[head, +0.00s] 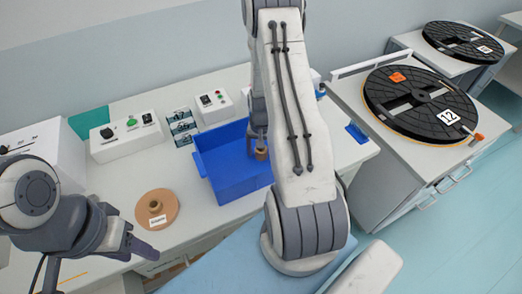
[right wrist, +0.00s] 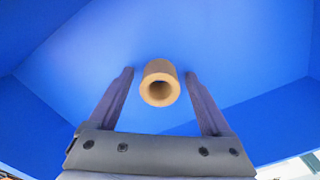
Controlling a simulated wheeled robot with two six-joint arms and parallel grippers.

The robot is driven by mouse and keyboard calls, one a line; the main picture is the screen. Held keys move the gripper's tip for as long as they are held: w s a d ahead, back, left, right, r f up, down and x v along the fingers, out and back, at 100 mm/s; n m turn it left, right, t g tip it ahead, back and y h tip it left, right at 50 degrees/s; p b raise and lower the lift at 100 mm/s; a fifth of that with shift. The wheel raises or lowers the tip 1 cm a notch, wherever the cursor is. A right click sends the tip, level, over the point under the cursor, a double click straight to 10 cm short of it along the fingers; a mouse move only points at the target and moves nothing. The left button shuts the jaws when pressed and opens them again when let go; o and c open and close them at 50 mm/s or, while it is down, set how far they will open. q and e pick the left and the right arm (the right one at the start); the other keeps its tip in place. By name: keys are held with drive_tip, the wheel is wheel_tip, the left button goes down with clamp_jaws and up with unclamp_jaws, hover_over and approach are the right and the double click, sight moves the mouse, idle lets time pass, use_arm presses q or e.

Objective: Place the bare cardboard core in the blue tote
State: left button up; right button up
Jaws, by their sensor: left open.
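The bare cardboard core (right wrist: 160,84) is a short brown tube, seen end-on in the right wrist view. In the head view the core (head: 261,154) shows inside the blue tote (head: 222,180), near its right side, partly hidden by my right arm. My right gripper (right wrist: 160,76) reaches into the tote with its fingers on either side of the core. A small gap shows between each finger and the core. Whether the core touches the tote floor is hard to tell. My left gripper (head: 140,246) is open and empty, low at the left, beside the table's front.
A brown disc with a labelled hub (head: 157,209) lies on the table (head: 205,215) left of the tote. Control boxes (head: 125,135) and small teal-labelled bins (head: 182,126) stand behind. Large black reels (head: 419,103) sit on cabinets at the right.

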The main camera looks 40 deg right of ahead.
drive_tip(key=shift+r, duration=0.1)
wheel_tip(320, 180, up, 12)
drive_tip(key=b, duration=0.1)
drive_tip(key=shift+b, duration=0.3)
drive_tip(key=s+a+r+n, duration=0.1)
drive_tip(key=a+r+n, duration=0.3)
drive_tip(key=a, duration=0.7)
drive_tip(key=s+a+r+n, duration=0.1)
drive_tip(key=a+r+n, duration=0.3)
drive_tip(key=a, duration=0.6)
drive_tip(key=s+a+r+n, duration=0.2)
drive_tip(key=s+a+n, duration=0.2)
drive_tip(key=s, duration=0.4)
drive_tip(key=s+a+r+n+y, duration=0.1)
drive_tip(key=s+a+r+n, duration=0.1)
drive_tip(key=s+a+n, duration=0.2)
drive_tip(key=s+a, duration=0.3)
drive_tip(key=s, duration=0.1)
drive_tip(key=shift+a+n, duration=0.15)
drive_tip(key=shift+n, duration=0.25)
